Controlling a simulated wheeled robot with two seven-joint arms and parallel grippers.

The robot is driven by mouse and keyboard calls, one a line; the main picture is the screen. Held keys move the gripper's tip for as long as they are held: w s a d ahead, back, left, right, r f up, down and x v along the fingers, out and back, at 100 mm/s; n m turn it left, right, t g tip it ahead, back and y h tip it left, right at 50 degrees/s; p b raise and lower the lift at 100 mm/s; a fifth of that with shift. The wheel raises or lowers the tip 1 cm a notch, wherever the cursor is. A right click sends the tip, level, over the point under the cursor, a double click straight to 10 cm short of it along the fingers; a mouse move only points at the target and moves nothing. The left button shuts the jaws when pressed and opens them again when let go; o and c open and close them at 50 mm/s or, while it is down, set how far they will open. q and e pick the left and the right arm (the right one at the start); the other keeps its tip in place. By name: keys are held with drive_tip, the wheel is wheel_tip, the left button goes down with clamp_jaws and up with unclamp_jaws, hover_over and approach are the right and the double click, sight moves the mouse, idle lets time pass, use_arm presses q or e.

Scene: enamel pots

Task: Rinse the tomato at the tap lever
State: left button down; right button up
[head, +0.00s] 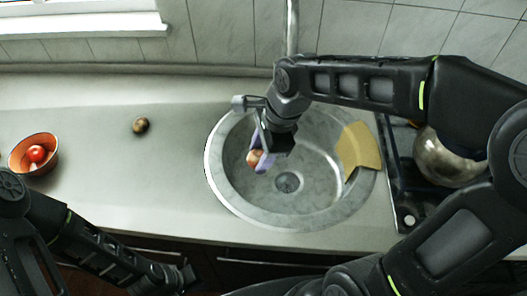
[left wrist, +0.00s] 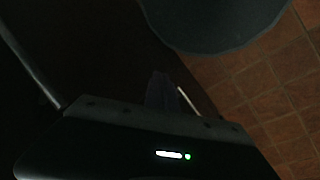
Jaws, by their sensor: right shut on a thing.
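A red tomato (head: 37,153) lies in an orange-brown bowl (head: 20,164) at the far left of the counter. My right gripper (head: 261,160) hangs over the left part of the round metal sink (head: 222,190). Its purple fingers are shut on a small reddish-brown round thing (head: 254,157); I cannot tell whether it is a tomato. The tap's upright pipe (head: 292,28) rises behind the sink, and my right arm hides its lower part. I cannot make out the lever clearly. My left gripper (head: 188,277) is low, in front of the counter; its fingers (left wrist: 163,92) look together and empty.
A brown round item (head: 141,125) lies on the counter between bowl and sink. A yellow cloth-like piece (head: 358,148) lies over the sink's right side. A metal pot (head: 445,160) stands on the dark hob (head: 408,190) at the right. The counter left of the sink is mostly clear.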

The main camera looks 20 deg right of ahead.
drive_tip(key=shift+a, duration=0.2)
drive_tip(key=shift+d, duration=0.1)
drive_tip(key=shift+w, duration=0.1)
drive_tip(key=w+d+f, duration=0.2)
drive_tip(key=w+d, duration=0.6)
drive_tip(key=d, duration=0.3)
drive_tip(key=shift+w+f, duration=0.2)
drive_tip(key=shift+f, duration=0.15)
idle(0.3)
